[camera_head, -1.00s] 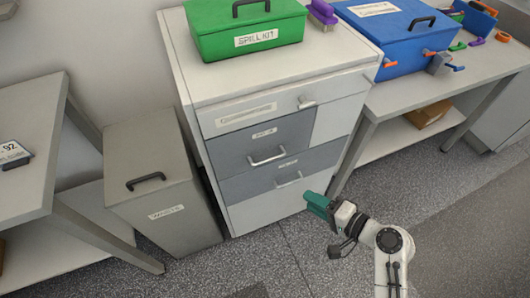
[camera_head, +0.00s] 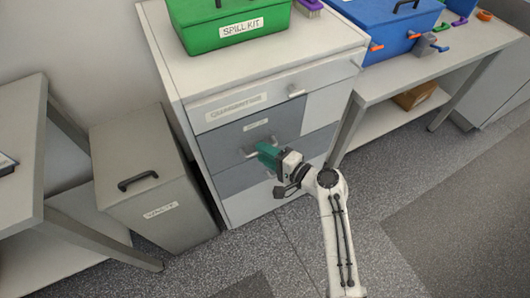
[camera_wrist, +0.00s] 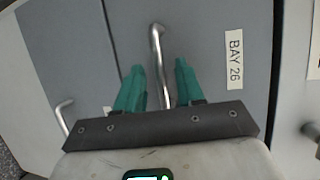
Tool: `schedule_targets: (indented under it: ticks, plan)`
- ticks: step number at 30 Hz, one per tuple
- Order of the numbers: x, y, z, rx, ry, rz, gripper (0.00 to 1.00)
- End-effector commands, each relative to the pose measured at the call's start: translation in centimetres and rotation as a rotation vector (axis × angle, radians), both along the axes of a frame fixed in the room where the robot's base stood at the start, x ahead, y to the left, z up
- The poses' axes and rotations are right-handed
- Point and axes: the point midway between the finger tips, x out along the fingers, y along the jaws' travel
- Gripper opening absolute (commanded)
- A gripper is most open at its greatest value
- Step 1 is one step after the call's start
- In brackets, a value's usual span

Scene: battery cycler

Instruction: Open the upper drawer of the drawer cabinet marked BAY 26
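The drawer cabinet (camera_head: 262,209) stands upright with a white body and blue-grey drawer fronts. Its upper blue-grey drawer (camera_head: 225,140) looks shut; in the wrist view its front (camera_wrist: 205,35) bears the label BAY 26 (camera_wrist: 234,58). Its bar handle (camera_wrist: 157,40) lies in line between my fingers. My gripper (camera_wrist: 159,64) has green fingers, is open, and has a gap on each side of the handle. How deep the handle sits between the fingers I cannot tell. In the head view my gripper (camera_head: 262,152) covers part of that handle. The lower drawer's handle (camera_wrist: 64,112) shows at the left.
A grey waste bin (camera_head: 150,190) stands left of the cabinet, beside a bench (camera_head: 20,180). A workbench (camera_head: 440,65) with a blue box (camera_head: 385,30) is at the right. The floor before the cabinet is clear.

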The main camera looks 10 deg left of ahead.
Motion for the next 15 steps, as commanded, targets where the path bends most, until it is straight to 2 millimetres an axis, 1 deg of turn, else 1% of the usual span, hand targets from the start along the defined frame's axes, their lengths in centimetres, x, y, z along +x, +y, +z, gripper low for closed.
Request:
schedule_targets:
  ticks: [3,11,15]
  plan:
    - [0.23,0.34,-0.11,0.000,0.000,-0.001,0.38]
    - [0.25,0.37,-0.11,-0.001,0.000,-0.001,0.37]
    - [0.24,0.36,-0.11,-0.001,0.000,-0.001,0.23]
